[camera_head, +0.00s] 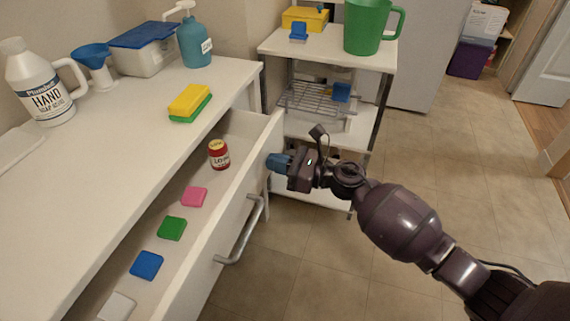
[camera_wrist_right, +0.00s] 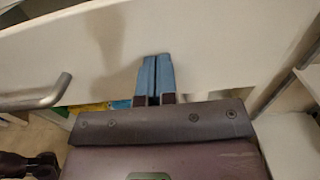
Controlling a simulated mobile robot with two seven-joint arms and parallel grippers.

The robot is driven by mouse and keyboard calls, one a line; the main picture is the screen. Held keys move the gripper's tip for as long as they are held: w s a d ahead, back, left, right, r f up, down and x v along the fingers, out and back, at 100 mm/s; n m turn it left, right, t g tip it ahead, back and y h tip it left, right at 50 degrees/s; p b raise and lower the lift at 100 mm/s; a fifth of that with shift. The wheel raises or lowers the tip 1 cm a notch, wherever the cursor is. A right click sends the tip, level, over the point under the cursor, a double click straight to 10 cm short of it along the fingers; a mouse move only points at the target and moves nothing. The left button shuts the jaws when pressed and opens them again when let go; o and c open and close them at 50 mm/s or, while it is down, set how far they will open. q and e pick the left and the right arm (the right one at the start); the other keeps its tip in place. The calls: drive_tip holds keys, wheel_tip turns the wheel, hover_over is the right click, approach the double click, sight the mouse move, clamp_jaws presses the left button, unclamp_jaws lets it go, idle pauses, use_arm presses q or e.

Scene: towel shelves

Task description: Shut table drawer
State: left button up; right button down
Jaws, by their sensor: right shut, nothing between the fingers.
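The white table drawer (camera_head: 233,191) is pulled open from the white table (camera_head: 124,143). Its grey bar handle (camera_head: 243,238) is on the outer face and also shows in the right wrist view (camera_wrist_right: 36,97). My right gripper (camera_head: 272,161) is shut and empty, with its blue fingertips at the outer face of the drawer front, near its far end and beyond the handle. In the right wrist view the closed fingertips (camera_wrist_right: 154,60) point at the drawer front (camera_wrist_right: 215,50); I cannot tell whether they touch it.
The drawer holds a red jar (camera_head: 218,154) and several coloured blocks, among them a green one (camera_head: 172,228). A sponge (camera_head: 190,102) and bottles stand on the tabletop. A white shelf cart (camera_head: 330,50) stands close beyond my gripper. The floor at right is clear.

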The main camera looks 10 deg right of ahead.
sight(220, 148)
drive_tip(key=b+x, duration=0.2)
drive_tip(key=x, duration=1.1)
drive_tip(key=shift+w+a+f, duration=0.1)
drive_tip(key=shift+a+f, duration=0.05)
drive_tip(key=shift+a, duration=0.2)
drive_tip(key=shift+w+a, duration=0.35)
drive_tip(key=shift+a, duration=0.1)
drive_tip(key=shift+r, duration=0.25)
use_arm(q)
drive_tip(key=shift+w+a+n+t, duration=0.15)
drive_tip(key=shift+a+n+t, duration=0.15)
drive_tip(key=shift+t, duration=0.2)
drive_tip(key=shift+d+f, duration=0.1)
drive_tip(key=shift+f, duration=0.05)
use_arm(e)
drive_tip(key=shift+a+r, duration=0.1)
drive_tip(key=shift+r, duration=0.1)
drive_tip(key=shift+s+d+f, duration=0.1)
drive_tip(key=shift+d+f, duration=0.1)
drive_tip(key=shift+d, duration=0.15)
drive_tip(key=v, duration=0.5)
drive_tip(key=shift+s+d+r, duration=0.15)
drive_tip(key=shift+s+r, duration=0.05)
use_arm(q)
drive_tip(key=shift+s+d+g+p, duration=0.4)
drive_tip(key=shift+s+d+p, duration=0.25)
drive_tip(key=shift+s, duration=0.2)
use_arm(e)
drive_tip(key=v, duration=0.8)
drive_tip(key=shift+f, duration=0.35)
